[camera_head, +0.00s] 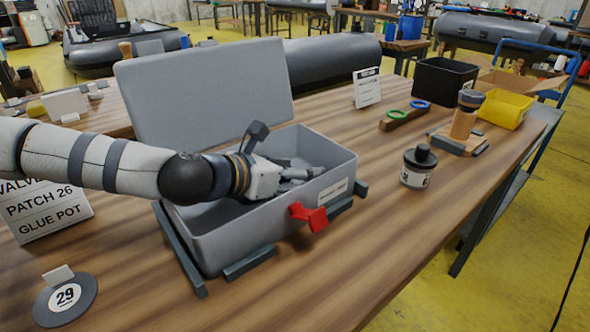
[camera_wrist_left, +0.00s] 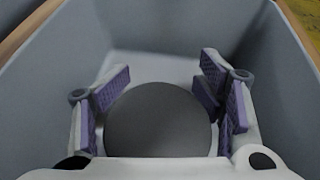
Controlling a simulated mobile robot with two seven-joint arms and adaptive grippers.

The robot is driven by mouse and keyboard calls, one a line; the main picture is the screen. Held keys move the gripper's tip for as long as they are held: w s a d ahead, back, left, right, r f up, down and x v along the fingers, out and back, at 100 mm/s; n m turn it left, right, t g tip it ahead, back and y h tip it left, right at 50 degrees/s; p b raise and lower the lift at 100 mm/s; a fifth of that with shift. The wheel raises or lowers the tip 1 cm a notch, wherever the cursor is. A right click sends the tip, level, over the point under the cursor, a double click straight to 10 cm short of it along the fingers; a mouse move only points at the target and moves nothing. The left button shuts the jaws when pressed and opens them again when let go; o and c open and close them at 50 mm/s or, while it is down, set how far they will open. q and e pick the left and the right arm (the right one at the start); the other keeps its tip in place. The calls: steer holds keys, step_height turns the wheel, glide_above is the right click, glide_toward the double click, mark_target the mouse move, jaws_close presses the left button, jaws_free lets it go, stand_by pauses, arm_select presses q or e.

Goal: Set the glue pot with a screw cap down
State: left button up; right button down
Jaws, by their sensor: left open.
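A jar with a black knobbed cap and a white label, which looks like the glue pot (camera_head: 418,165), stands upright on the bench right of the grey box (camera_head: 225,245). My left gripper (camera_head: 305,174) reaches down inside the open box, well away from that jar. In the left wrist view the left gripper (camera_wrist_left: 163,95) has its purple-padded fingers spread apart. A dark grey round thing (camera_wrist_left: 158,122) lies between and below them; I cannot tell whether it is a patch or a pot top. The box wall hides its place in the head view. My right gripper is not in view.
A red latch (camera_head: 310,216) sticks out of the box front, and the raised lid (camera_head: 205,85) stands behind. A sign (camera_head: 48,210) and a disc marked 29 (camera_head: 66,298) are at left. A black bin (camera_head: 444,82) and yellow bin (camera_head: 505,108) stand at back right. The front bench is clear.

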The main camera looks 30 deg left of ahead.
arm_select(q)
steer(key=shift+r, duration=0.4)
steer(key=p+v, duration=0.5)
steer(key=v, duration=0.6)
steer(key=shift+s+r, duration=0.15)
steer(key=shift+r, duration=0.1)
steer(key=shift+s+a, duration=0.1)
steer(key=shift+s, duration=0.15)
steer(key=shift+s+f, duration=0.1)
steer(key=shift+f, duration=0.1)
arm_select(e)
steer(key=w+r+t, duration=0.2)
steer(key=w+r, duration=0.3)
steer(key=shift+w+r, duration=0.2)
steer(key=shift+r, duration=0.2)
